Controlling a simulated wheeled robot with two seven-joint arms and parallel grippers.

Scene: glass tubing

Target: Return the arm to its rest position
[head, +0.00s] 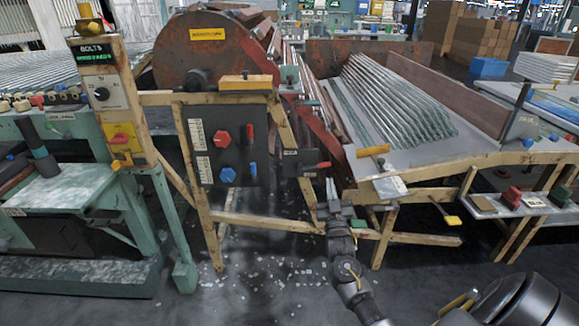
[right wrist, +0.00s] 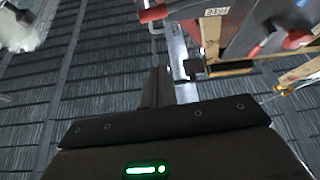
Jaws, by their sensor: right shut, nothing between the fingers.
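My right gripper (head: 331,190) is in the lower middle of the head view, its two thin fingers together and pointing up and away. It is in front of the wooden frame under the glass tubing machine, and nothing shows between its fingers. The right wrist view shows the same gripper (right wrist: 158,75) with its fingers close together. The glass tubes (head: 395,100) lie in a slanted bundle on the machine's bed, beyond the gripper and apart from it. My left gripper is not in the head view.
A control panel (head: 222,150) with red and blue knobs is left of the gripper. A red lever (head: 322,165) is just above it. A green machine (head: 90,200) is at left. The floor (head: 260,290) in front is open, with scattered glass bits.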

